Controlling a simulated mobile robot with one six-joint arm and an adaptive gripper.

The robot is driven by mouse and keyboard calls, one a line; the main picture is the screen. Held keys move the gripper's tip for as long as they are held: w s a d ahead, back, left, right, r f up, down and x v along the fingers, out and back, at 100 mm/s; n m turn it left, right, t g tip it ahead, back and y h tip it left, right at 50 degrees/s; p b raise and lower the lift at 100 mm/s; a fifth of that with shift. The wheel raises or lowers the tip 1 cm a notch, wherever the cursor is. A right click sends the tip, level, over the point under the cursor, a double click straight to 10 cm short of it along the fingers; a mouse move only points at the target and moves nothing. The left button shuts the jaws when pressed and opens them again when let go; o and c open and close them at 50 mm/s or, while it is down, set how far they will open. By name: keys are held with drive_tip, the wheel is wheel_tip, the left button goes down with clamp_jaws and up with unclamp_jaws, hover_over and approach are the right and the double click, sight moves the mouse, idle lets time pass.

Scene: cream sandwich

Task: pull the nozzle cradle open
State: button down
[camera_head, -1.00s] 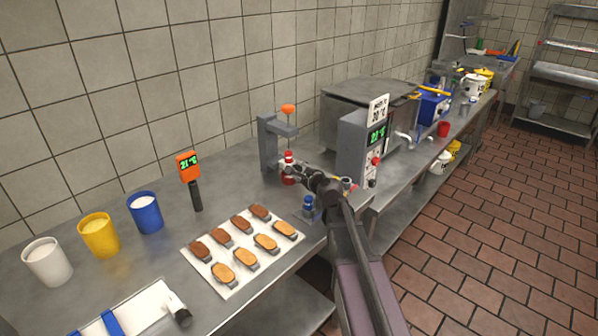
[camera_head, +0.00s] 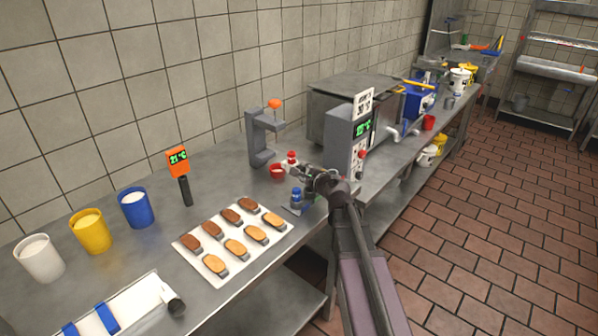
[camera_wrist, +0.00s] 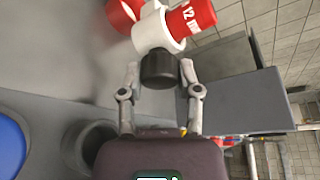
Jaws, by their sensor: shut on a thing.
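In the wrist view, a white collar (camera_wrist: 158,32) fits around a red nozzle (camera_wrist: 192,15) marked "12", and a black knob (camera_wrist: 158,70) sticks out of it toward me. The collar looks like the nozzle cradle. My gripper (camera_wrist: 160,82) is shut on the black knob, one finger on each side. In the head view, my gripper (camera_head: 304,172) is right of the grey stand (camera_head: 257,138) with its orange knob (camera_head: 274,104). The red nozzle top (camera_head: 291,156) shows just left of my gripper. A red cup (camera_head: 277,171) stands below and left of it.
A blue nozzle-like piece (camera_head: 296,196) stands close below my gripper. The control box (camera_head: 350,145) of a metal machine is just right. A tray (camera_head: 240,278) of small cakes lies in front. Bare counter (camera_head: 205,165) lies left of the stand.

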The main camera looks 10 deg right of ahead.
drive_tip(key=shift+c, duration=1.5)
unclamp_jaws()
